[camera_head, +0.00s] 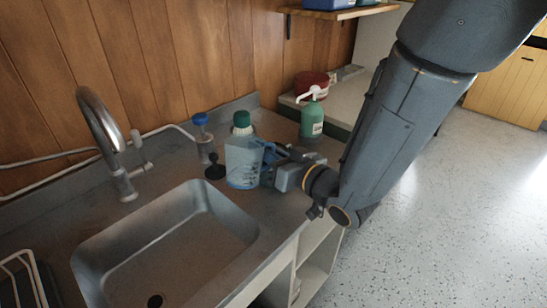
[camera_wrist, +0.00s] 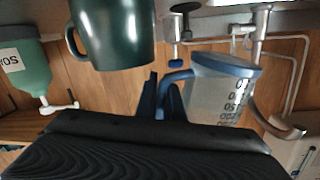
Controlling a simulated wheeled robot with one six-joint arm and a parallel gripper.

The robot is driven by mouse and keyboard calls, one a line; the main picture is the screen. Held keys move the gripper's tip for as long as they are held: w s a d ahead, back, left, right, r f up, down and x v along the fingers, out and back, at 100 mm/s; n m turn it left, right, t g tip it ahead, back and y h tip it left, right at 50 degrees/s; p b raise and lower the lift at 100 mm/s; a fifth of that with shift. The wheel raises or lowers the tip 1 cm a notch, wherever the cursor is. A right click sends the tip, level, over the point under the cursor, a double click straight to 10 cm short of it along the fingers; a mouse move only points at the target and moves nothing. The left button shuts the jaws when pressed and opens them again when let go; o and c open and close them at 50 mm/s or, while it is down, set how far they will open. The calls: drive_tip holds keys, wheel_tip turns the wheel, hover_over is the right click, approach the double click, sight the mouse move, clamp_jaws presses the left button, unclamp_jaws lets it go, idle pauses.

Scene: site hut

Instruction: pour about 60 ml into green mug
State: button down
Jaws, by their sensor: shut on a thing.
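My gripper (camera_head: 275,166) is shut on the blue handle of a clear measuring jug (camera_head: 242,162). The jug looks roughly upright, near the counter's right end beside the sink; its lower part looks bluish. I cannot tell how much liquid it holds, or whether it touches the counter. The wrist view is upside down. There my gripper's fingers (camera_wrist: 163,98) meet the jug's handle, and dark graduation marks show on the jug (camera_wrist: 222,95). A dark green mug (camera_wrist: 115,35) is beside the jug, apart from it. I cannot make out the mug in the head view.
A steel sink (camera_head: 165,250) with a tap (camera_head: 105,135) lies left of the jug. A blue-topped item (camera_head: 201,130) and a green-capped bottle (camera_head: 242,122) stand behind it. A green soap dispenser (camera_head: 312,120) and a red pot (camera_head: 311,84) are at the back right.

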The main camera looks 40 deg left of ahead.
drive_tip(key=shift+s+f+n+t+y+b, duration=0.1)
drive_tip(key=shift+s+n+t+y+b, duration=0.35)
drive_tip(key=shift+n+b, duration=1.1)
drive_tip(key=shift+s+d, duration=0.1)
drive_tip(key=shift+s, duration=0.15)
